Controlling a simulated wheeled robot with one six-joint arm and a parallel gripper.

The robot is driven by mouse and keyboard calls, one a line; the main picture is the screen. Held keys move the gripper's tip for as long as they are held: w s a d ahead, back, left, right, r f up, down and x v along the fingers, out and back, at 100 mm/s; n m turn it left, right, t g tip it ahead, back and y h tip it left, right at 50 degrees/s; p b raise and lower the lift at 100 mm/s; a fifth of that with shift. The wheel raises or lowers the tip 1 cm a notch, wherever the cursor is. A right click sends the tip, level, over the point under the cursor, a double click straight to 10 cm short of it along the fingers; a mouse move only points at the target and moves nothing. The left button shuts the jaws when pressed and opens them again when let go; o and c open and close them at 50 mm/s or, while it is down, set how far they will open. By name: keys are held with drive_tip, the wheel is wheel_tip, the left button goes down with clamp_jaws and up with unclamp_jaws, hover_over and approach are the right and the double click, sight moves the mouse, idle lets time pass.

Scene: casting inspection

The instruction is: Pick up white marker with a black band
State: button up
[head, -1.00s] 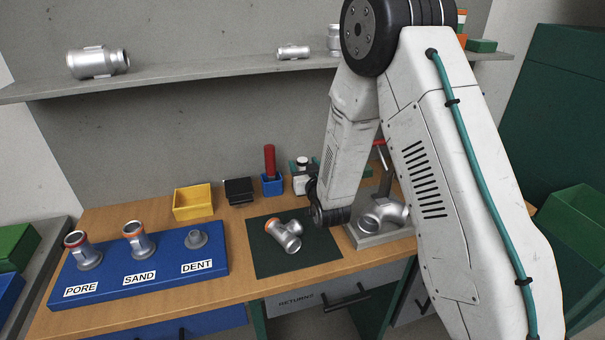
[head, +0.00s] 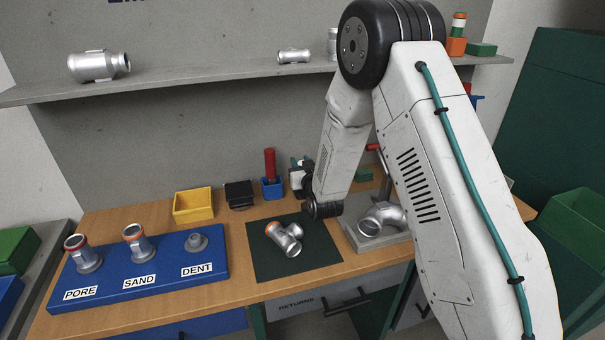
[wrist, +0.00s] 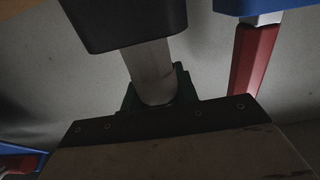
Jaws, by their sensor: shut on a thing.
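In the wrist view a pale, round-ended cylinder (wrist: 150,75), which looks like the white marker, stands between a black block above it and the dark plate of my gripper below. My gripper (wrist: 155,98) is shut on it. The marker's black band cannot be made out for certain. In the head view my gripper (head: 308,178) is at the back of the bench, right of the blue cup; my forearm and wrist hide much of it and the marker.
A blue cup (head: 272,188) with a red-handled tool (head: 269,163) stands close left. A black tray (head: 239,194) and yellow bin (head: 193,207) are farther left. A pipe casting (head: 285,238) lies on the dark mat (head: 265,262). Another casting (head: 382,217) sits on a grey stand at right.

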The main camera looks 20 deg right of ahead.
wheel_tip(320, 180, up, 10)
idle(0.6)
drive_tip(key=o, duration=0.4)
clamp_jaws()
